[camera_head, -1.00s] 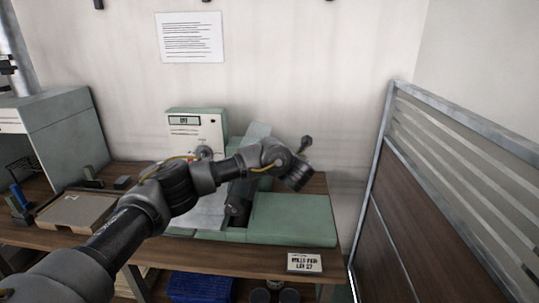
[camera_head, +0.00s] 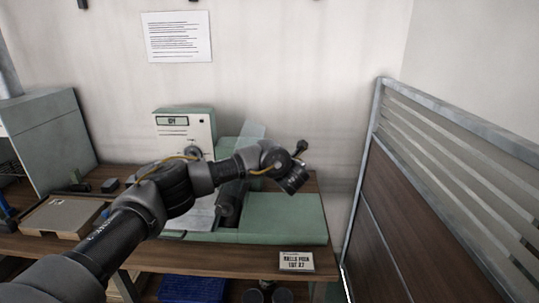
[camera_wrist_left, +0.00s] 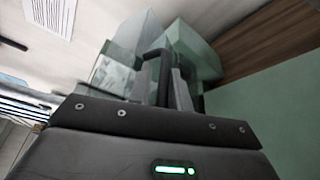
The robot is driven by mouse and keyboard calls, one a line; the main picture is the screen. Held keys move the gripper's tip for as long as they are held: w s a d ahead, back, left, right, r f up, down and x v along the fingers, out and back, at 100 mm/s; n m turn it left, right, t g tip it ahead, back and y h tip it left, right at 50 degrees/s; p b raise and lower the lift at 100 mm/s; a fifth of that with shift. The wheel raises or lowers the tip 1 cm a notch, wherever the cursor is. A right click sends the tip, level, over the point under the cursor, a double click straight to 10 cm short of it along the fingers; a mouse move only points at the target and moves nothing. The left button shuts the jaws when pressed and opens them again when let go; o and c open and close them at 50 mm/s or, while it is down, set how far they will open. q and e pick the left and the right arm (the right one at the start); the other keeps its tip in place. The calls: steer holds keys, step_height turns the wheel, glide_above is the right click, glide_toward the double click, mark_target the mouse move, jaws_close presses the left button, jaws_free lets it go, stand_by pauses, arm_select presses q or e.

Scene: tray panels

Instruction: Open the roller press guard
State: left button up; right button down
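The roller press (camera_head: 282,217) is a pale green machine on the wooden bench, with a white-fronted control box (camera_head: 184,130) at its back left. Its clear guard (camera_head: 252,133) stands steeply tilted up behind my left arm. It also shows in the left wrist view as glassy panels (camera_wrist_left: 118,68), beside a dark curved handle (camera_wrist_left: 152,66). My left gripper (camera_wrist_left: 175,88) reaches up to this handle, with a grey finger right beside it. Whether the fingers are closed around the handle is unclear. In the head view, my arm hides much of the press's middle and left. My right gripper is not in view.
A tan tray (camera_head: 62,217) lies at the left, near a grey-green cabinet (camera_head: 52,135). A framed partition (camera_head: 420,190) rises close on the right. A blue bin (camera_head: 193,289) sits below the bench.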

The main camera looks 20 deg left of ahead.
arm_select(q)
steer(key=shift+s+d, duration=0.4)
steer(key=p+v, duration=0.2)
steer(key=v, duration=0.7)
steer(key=shift+s+r, duration=0.2)
steer(key=shift+s, duration=0.2)
steer(key=shift+d, duration=0.1)
steer(key=shift+c, duration=0.2)
